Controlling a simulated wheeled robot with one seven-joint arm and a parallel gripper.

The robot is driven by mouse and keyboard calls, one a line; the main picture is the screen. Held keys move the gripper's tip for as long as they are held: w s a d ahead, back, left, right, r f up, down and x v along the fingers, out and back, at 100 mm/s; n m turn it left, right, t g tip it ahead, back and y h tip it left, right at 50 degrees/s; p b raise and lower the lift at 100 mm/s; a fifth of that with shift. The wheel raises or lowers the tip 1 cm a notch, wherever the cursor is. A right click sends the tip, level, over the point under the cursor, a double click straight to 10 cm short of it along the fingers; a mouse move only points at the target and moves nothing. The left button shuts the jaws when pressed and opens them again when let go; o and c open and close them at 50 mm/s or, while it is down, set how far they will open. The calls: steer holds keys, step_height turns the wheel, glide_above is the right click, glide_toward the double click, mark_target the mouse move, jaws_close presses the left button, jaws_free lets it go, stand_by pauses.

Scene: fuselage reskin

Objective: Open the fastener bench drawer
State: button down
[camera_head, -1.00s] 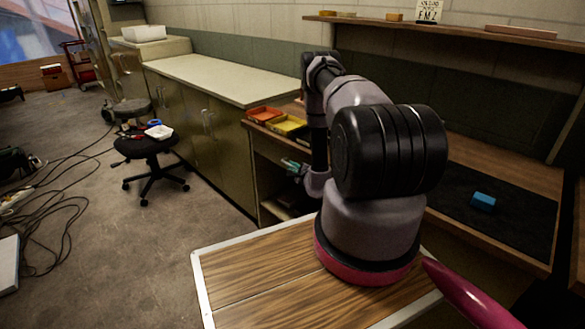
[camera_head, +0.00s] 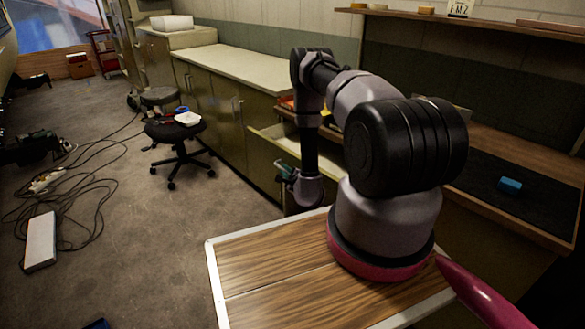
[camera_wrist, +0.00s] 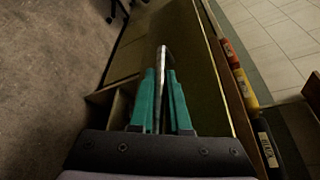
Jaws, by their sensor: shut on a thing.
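The fastener bench drawer (camera_head: 264,160) is olive with a pale top edge. In the head view it stands out from the bench front, partly open, with part of it hidden behind my arm. In the wrist view its olive front (camera_wrist: 208,75) fills the middle, with a metal bar handle (camera_wrist: 162,62) on it. My gripper (camera_wrist: 161,75) has teal fingers, one on each side of the handle, and is shut on it. In the head view my gripper (camera_head: 284,172) is small and sits at the drawer front, left of my wrist.
A long cabinet with a pale top (camera_head: 240,68) runs along the wall. Red and yellow bins (camera_wrist: 238,72) stand on the bench. A blue block (camera_head: 510,185) lies on a dark mat. A stool (camera_head: 175,135) and cables (camera_head: 75,190) occupy the floor at left.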

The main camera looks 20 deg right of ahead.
steer(key=shift+s+a, duration=0.2)
steer(key=shift+a, duration=0.05)
steer(key=c, duration=1.2)
jaws_free()
steer(key=shift+o, duration=0.2)
steer(key=v, duration=1)
steer(key=shift+s, duration=0.35)
steer(key=shift+w+r, duration=0.1)
steer(key=shift+r, duration=0.05)
